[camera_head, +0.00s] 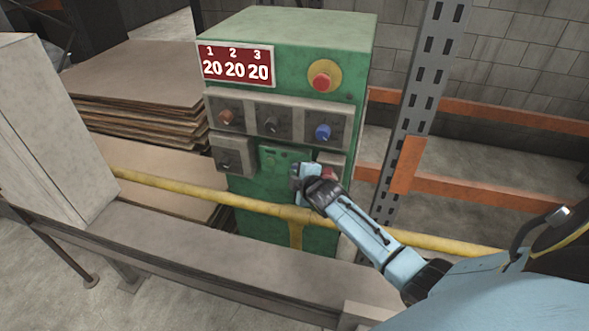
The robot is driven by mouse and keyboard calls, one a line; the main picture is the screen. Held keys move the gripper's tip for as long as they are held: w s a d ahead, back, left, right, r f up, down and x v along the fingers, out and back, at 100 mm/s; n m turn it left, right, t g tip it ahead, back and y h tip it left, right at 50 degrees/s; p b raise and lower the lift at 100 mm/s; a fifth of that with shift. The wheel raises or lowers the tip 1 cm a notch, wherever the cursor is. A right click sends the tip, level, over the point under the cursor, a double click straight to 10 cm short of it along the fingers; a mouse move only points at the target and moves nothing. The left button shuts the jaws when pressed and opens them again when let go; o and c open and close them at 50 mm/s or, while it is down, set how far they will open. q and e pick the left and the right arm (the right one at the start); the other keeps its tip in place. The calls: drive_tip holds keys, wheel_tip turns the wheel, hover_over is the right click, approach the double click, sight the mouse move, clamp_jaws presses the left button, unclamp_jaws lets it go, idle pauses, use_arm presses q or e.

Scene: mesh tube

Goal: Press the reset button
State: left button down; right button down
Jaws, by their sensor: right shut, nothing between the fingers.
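A green control cabinet (305,38) stands in the middle. A red mushroom button on a yellow disc (322,77) is at its upper right. A second red button (329,173) sits low on the right, partly hidden by my right gripper. No label readable here tells which one is the reset button. My right gripper (297,180) is shut and empty in front of the lower panel, just left of the lower red button. I cannot tell whether it touches the panel. My left gripper is not in view.
A red display (236,66) reads 20 under each of 1, 2 and 3. Brown, dark and blue knobs (322,132) sit on a grey panel. A yellow rail (185,184) crosses in front. A metal post (434,70) and orange beams (470,190) stand right; stacked sheets (140,75) lie left.

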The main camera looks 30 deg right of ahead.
drive_tip(key=shift+w+d, duration=0.1)
drive_tip(key=shift+d, duration=0.05)
drive_tip(key=shift+w+d, duration=0.2)
idle(0.3)
drive_tip(key=shift+s, duration=0.1)
drive_tip(key=shift+s+a+p, duration=0.2)
drive_tip(key=shift+a+p, duration=0.05)
drive_tip(key=shift+p, duration=0.1)
idle(0.3)
drive_tip(key=s+a+p, duration=0.3)
drive_tip(key=s+a, duration=0.1)
drive_tip(key=shift+a, duration=0.35)
